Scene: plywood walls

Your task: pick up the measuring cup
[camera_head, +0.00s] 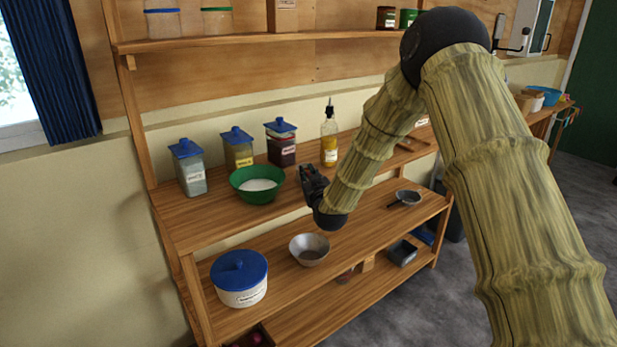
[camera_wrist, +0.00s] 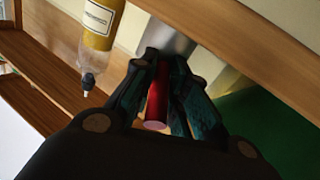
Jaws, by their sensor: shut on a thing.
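The measuring cup shows in the wrist view as a red handle (camera_wrist: 158,98) lying between my fingers, with a grey metal part (camera_wrist: 168,38) beyond the fingertips. My gripper (camera_wrist: 160,68) is shut on the red handle. In the head view my gripper (camera_head: 313,182) is over the upper wooden shelf, between the green bowl and the oil bottle. I cannot tell whether the cup touches the shelf.
The green bowl (camera_head: 256,195) with white contents is close on the left, the oil bottle (camera_head: 329,143) behind. Several blue-lidded jars (camera_head: 188,172) stand at the back. Below are a metal bowl (camera_head: 309,258), a blue-lidded tub (camera_head: 239,287) and a strainer (camera_head: 408,197).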

